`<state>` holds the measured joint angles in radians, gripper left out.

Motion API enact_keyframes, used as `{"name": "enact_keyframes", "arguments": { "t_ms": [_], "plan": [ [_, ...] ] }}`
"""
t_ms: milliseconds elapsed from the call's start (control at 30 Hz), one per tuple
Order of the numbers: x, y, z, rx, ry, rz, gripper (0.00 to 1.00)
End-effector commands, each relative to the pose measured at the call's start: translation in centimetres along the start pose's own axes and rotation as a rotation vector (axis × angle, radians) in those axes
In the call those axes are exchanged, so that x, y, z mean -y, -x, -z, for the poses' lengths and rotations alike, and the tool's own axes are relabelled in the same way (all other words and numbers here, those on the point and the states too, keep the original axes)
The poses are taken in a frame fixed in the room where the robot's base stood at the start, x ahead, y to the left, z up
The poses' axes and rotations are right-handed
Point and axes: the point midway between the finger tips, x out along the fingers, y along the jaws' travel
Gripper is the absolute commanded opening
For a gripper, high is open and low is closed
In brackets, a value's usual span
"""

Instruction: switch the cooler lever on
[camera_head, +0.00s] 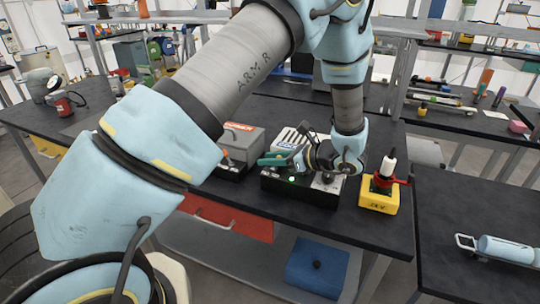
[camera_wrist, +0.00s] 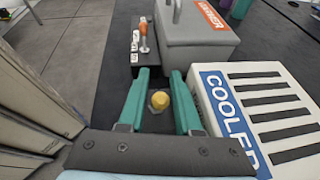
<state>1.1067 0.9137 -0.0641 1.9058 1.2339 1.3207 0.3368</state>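A round yellow knob (camera_wrist: 160,100), apparently the tip of the cooler lever, shows in the wrist view left of the box. My gripper (camera_wrist: 161,76) has its two teal fingers apart, one on each side of the knob, with small gaps visible. In the head view my gripper (camera_head: 273,159) is low over the base. The lever's shaft is hidden.
A grey box (camera_wrist: 190,25) with an orange label and an orange-handled lever (camera_wrist: 144,32) stands beyond the fingers.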

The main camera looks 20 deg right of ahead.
Motion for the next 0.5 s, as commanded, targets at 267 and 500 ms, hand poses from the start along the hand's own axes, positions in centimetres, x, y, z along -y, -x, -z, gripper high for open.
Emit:
{"name": "enact_keyframes", "arguments": {
  "t_ms": [267,500],
  "plan": [
    [0.01,-0.2,0.02,0.0,0.0,0.001,0.33],
    [0.02,-0.18,0.01,0.0,0.0,0.0,0.08]
  ]
}}
